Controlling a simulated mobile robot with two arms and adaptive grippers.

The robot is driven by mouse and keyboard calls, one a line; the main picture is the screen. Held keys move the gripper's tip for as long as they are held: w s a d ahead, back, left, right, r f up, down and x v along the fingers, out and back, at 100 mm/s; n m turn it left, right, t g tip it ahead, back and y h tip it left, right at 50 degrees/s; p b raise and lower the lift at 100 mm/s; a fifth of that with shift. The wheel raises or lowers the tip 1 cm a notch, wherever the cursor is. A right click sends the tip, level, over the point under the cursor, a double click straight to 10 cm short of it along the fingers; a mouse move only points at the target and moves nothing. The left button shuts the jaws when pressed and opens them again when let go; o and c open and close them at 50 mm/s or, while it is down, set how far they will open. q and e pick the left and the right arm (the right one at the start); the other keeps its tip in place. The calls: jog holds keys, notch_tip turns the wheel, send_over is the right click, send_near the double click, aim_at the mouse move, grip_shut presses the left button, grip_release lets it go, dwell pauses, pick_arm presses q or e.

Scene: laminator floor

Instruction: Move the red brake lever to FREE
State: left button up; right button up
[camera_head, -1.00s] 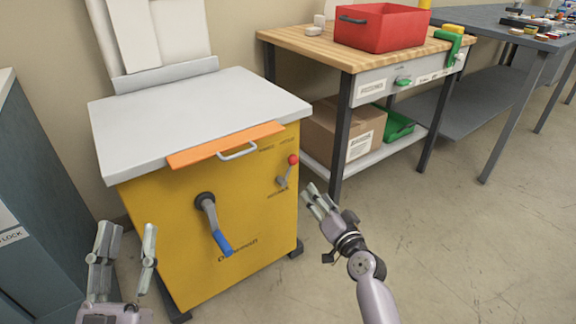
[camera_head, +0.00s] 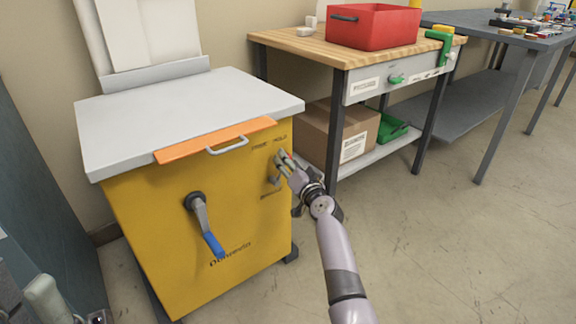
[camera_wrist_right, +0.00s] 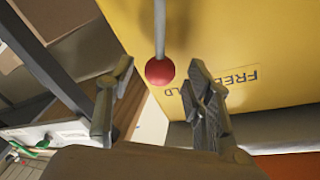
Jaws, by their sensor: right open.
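The brake lever is on the right of the yellow cabinet front (camera_head: 165,235). Its grey base (camera_head: 274,181) shows in the head view, but my right gripper hides the knob. In the right wrist view the red ball knob (camera_wrist_right: 159,73) hangs on a thin grey shaft (camera_wrist_right: 159,28). My right gripper (camera_head: 284,160) is open at the lever, with one finger on each side of the knob in the wrist view; contact cannot be told. FREE and HOLD lettering (camera_wrist_right: 240,78) is on the panel beside the knob, upside down in that view. My left gripper (camera_head: 62,303) is partly cut off at the bottom left.
An orange bar with a handle (camera_head: 215,141) runs along the cabinet's top edge, close above the lever. A blue-handled crank (camera_head: 213,243) is left of it. A workbench (camera_head: 300,40) with a red bin (camera_head: 373,27) stands right. The floor between is clear.

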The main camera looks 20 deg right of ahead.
jog(key=shift+w, duration=0.6)
jog(key=shift+c, duration=0.4)
grip_shut()
